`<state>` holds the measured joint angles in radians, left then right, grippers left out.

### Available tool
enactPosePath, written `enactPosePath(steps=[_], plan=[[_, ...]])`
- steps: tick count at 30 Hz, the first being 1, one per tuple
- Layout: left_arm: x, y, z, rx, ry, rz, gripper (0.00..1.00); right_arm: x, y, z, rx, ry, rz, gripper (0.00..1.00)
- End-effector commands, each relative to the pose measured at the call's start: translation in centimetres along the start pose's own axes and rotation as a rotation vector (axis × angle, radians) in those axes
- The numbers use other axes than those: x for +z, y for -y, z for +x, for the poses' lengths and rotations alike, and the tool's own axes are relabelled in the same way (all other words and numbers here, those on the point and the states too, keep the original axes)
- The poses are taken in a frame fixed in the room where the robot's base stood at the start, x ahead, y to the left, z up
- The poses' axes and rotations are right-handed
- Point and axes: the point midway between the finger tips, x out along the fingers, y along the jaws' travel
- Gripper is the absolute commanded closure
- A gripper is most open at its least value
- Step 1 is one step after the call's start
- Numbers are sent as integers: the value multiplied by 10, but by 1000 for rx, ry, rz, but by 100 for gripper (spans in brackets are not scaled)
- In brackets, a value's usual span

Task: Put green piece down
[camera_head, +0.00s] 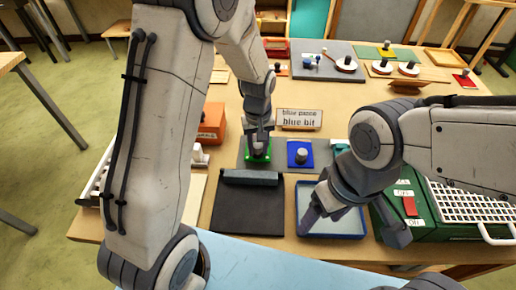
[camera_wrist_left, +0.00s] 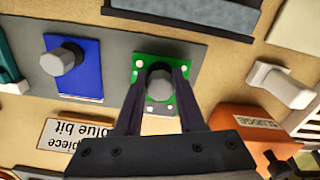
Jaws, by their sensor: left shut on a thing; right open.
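The green piece (camera_head: 266,159), a small flat square with a dark knob, is at the left part of the grey board (camera_head: 281,165). My left gripper (camera_head: 258,149) points down over it. In the left wrist view the fingers are shut on the knob of the green piece (camera_wrist_left: 143,62), which has pale dots near its corners. It lies on the board or very close above it; I cannot tell which. The blue piece (camera_head: 291,155) with a grey knob sits to its right on the same board. My right gripper (camera_head: 353,222) is open and empty over the blue-rimmed tray (camera_head: 332,237).
A sign reading "blue piece blue bit" (camera_head: 299,119) stands behind the board. A black pad (camera_head: 248,208) lies in front. An orange box (camera_head: 212,122) is left; a green machine (camera_head: 440,225) is right. More coloured pieces lie farther back.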

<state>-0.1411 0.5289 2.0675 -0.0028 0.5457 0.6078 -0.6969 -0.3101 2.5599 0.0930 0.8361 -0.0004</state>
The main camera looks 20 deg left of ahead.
Motion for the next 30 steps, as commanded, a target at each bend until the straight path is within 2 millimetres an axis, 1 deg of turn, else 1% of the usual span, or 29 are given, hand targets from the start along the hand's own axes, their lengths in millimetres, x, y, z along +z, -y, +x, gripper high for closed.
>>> enactPosePath(steps=[1, 4, 11, 15, 16, 17, 18, 26, 30], plan=[[0, 0, 6, -2, 3, 0, 100, 0, 0, -3, 0, 0, 0, 28], [0, -1, 14, 0, 0, 1, 100, 0, 0, -4, 0, 0, 0, 28], [0, -1, 15, 1, -2, 1, 100, 0, 0, -3, 0, 0, 0, 28], [0, -1, 19, 1, -2, 1, 100, 0, 0, 0, 0, 0, 0, 28], [0, -1, 20, 1, -1, 1, 58, 0, 0, -1, 0, 0, 0, 28], [0, -1, 19, 1, -1, 1, 46, 0, 0, -1, 0, 0, 0, 28], [0, -1, 19, 1, -1, 1, 32, 0, 0, -1, 0, 0, 0, 28], [0, -1, 18, 1, -1, 0, 32, 0, 0, -1, 0, 0, 0, 28], [-1, -1, 12, 2, -3, 0, 32, 0, 0, -4, 0, 0, 0, 28]])
